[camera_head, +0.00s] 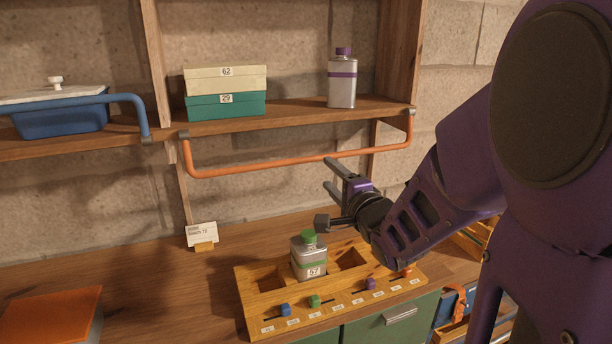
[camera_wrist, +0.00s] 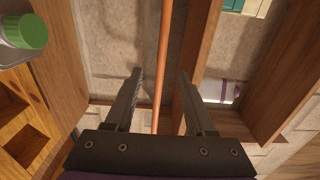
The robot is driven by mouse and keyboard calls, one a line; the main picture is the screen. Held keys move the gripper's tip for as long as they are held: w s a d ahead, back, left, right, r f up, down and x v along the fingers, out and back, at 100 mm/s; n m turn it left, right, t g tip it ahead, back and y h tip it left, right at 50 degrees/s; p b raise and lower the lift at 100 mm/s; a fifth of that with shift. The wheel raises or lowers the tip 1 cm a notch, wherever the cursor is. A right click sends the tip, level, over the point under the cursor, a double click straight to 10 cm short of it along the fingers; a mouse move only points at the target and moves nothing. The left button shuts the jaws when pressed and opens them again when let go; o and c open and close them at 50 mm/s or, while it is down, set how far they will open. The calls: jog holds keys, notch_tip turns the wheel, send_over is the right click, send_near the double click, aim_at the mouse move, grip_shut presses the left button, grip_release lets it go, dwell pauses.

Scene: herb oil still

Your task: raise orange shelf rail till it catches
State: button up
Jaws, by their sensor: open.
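The orange shelf rail (camera_head: 265,164) hangs below the front edge of the wooden shelf (camera_head: 290,113), held by an upright arm at each end. Its long bar is lowered and runs level under the shelf. My gripper (camera_head: 332,175) is open at the bar, right of its middle. In the wrist view the orange rail (camera_wrist: 162,60) passes between the two open fingers (camera_wrist: 160,85), and a gap shows on both sides of it. I cannot tell whether either finger touches it.
Two stacked boxes (camera_head: 226,90) and a purple-capped tin (camera_head: 342,80) stand on the shelf above. A blue rail (camera_head: 128,98) is up at the left shelf, beside a blue dish (camera_head: 60,120). Below, a green-capped tin (camera_head: 309,257) stands in a wooden rack (camera_head: 255,290).

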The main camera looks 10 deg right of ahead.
jog(key=w+a, duration=0.1)
jog(key=w, duration=0.7)
jog(key=shift+w+a, duration=0.35)
